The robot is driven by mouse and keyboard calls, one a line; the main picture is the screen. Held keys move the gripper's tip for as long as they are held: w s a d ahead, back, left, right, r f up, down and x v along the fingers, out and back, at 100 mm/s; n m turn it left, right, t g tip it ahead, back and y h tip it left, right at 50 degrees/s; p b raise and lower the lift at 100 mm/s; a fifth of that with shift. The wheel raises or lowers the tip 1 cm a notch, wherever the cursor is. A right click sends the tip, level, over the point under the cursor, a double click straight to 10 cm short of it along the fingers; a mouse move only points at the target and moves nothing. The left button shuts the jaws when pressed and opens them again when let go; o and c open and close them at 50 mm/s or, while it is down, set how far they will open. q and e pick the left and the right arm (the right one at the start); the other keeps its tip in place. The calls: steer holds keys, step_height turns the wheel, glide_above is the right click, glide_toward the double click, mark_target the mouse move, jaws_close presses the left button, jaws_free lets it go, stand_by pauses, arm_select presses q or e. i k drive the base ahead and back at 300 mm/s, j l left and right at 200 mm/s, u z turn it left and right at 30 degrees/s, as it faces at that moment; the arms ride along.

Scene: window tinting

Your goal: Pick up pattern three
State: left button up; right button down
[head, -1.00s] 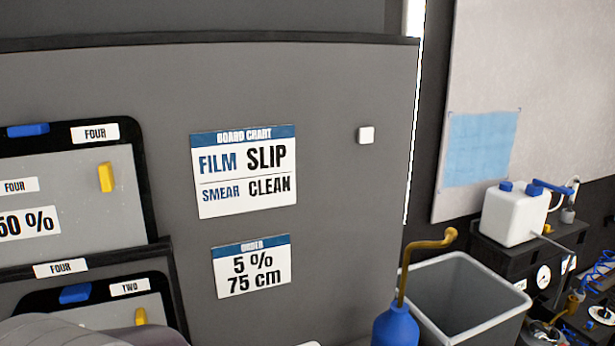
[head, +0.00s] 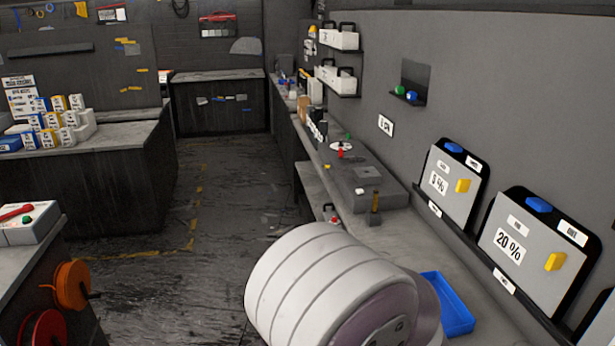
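Each has a grey sheet, a blue clip on top and a yellow tab. The nearer board (head: 528,252) is marked 20 %. The farther board (head: 451,184) seems to be marked 5 %. Their small name labels are too small to read surely, so I cannot tell whether either is pattern three. Neither of my grippers is in view.
A blue tray (head: 452,306) lies on the bench (head: 400,237) below the boards. My own white arm part covers the bottom middle. Boxes (head: 58,120) stand on a counter at left. The dark floor (head: 215,215) between is mostly open.

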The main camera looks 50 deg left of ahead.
mark_target(479, 167)
steer(key=u, duration=1)
steer(key=z, duration=4)
steer(key=u, duration=4)
steer(key=i+j, duration=0.55)
steer(key=i+z, duration=0.05)
steer(key=i, duration=0.05)
